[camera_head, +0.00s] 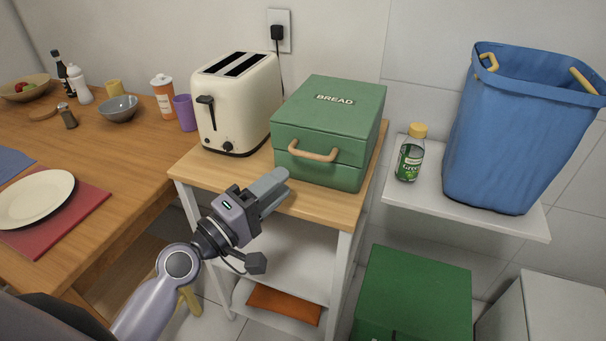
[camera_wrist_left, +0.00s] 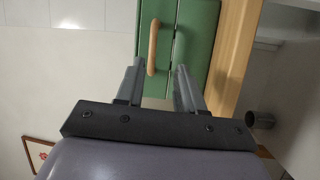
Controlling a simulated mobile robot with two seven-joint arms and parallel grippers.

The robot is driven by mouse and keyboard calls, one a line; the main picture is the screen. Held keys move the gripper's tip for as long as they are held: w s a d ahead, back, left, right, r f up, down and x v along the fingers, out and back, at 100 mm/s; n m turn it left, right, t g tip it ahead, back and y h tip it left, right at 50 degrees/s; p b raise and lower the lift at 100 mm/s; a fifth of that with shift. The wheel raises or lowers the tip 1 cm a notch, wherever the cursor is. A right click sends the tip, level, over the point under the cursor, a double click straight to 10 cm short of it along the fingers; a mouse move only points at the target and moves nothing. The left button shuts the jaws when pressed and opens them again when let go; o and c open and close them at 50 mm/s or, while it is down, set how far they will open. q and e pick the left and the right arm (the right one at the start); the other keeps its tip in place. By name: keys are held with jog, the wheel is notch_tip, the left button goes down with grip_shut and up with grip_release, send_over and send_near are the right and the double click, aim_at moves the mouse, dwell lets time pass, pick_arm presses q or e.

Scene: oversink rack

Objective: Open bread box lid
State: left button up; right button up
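The green bread box (camera_head: 322,130), marked BREAD, stands on a small wooden-topped cart. Its lid (camera_head: 330,100) is shut, with a wooden handle (camera_head: 313,152) on the front. My left gripper (camera_head: 277,183) is in front of the box, below and left of the handle, apart from it. In the left wrist view the two fingers (camera_wrist_left: 160,78) are spread with nothing gripped; the handle (camera_wrist_left: 153,47) shows beyond them, between the fingertips, nearer the left one. The green box front (camera_wrist_left: 190,35) also shows there. My right gripper is not in view.
A cream toaster (camera_head: 235,103) stands close left of the box on the cart top (camera_head: 290,203). A white shelf (camera_head: 465,205) at the right holds a small bottle (camera_head: 410,158) and a blue bin (camera_head: 520,130). A dining table (camera_head: 130,150) is at the left.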

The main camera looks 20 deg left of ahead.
pick_arm(q)
jog(key=shift+h, duration=0.3)
jog(key=shift+r+p+x, duration=0.15)
jog(key=shift+p+x, duration=0.1)
jog(key=shift+x, duration=1)
jog(key=shift+r+p+x, duration=0.2)
jog(key=shift+x, duration=1.05)
jog(key=shift+r+p+x, duration=0.15)
jog(key=shift+p+x, duration=0.1)
jog(key=shift+x, duration=1)
jog(key=shift+a, duration=0.2)
grip_shut()
